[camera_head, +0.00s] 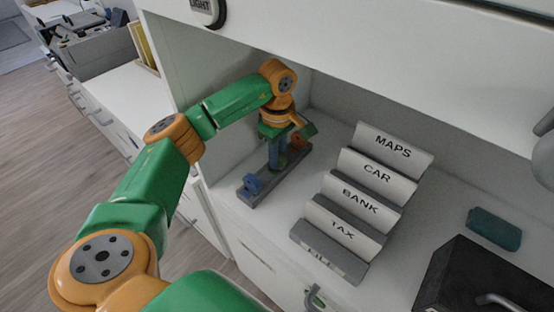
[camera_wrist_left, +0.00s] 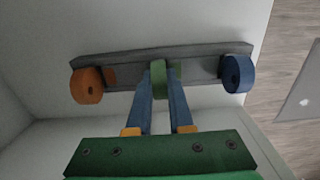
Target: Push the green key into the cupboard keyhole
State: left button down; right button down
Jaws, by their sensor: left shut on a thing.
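My left gripper (camera_head: 276,160) reaches down over a grey key rack (camera_head: 292,172) on the white desk. Its blue fingers are shut on the green key (camera_wrist_left: 158,78), which stands at the middle of the rack in the left wrist view. An orange key (camera_wrist_left: 87,86) and a blue key (camera_wrist_left: 237,73) sit at the two ends of the rack. The orange key (camera_head: 298,142) and the blue key (camera_head: 251,184) also show in the head view. I cannot make out the cupboard keyhole. My right gripper is not in view.
A stepped file holder with tabs such as MAPS (camera_head: 393,147) and TAX (camera_head: 342,232) stands right of the rack. A teal block (camera_head: 494,229) and a black box (camera_head: 475,280) lie further right. The white shelf (camera_head: 400,50) overhangs, and a side wall stands behind my arm.

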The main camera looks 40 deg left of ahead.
pick_arm(q)
jog(key=shift+r, duration=0.15)
jog(key=shift+r+p, duration=1.9)
